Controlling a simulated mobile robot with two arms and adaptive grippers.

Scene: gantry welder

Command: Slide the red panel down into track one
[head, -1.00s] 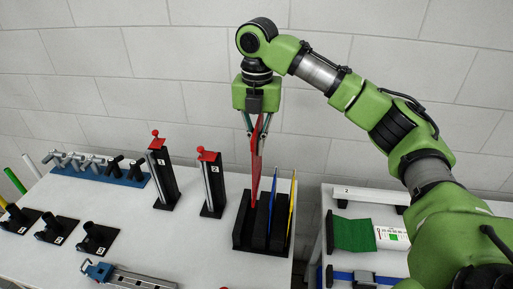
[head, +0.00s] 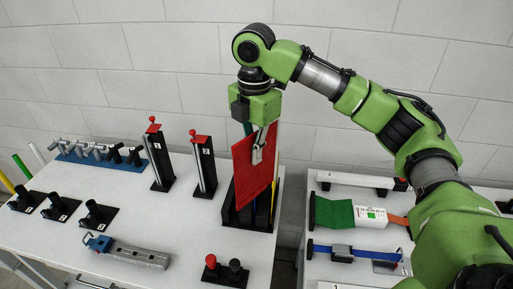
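My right gripper (head: 260,148) is shut on the upper part of a red panel (head: 250,175). The panel is upright with its broad face toward the camera, and it overlaps the black slotted rack (head: 229,214). I cannot tell whether its lower edge is clear of the rack. Two upright black tracks with silver rails and red tops stand left of the panel: a left one (head: 162,170) and a right one (head: 206,172). My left gripper is not in view.
Blue and yellow panels in the rack are mostly hidden behind the red one. A blue rail of grey handles (head: 100,158) lies at the left. A base with red and black knobs (head: 226,272) is at the front. The middle of the table is clear.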

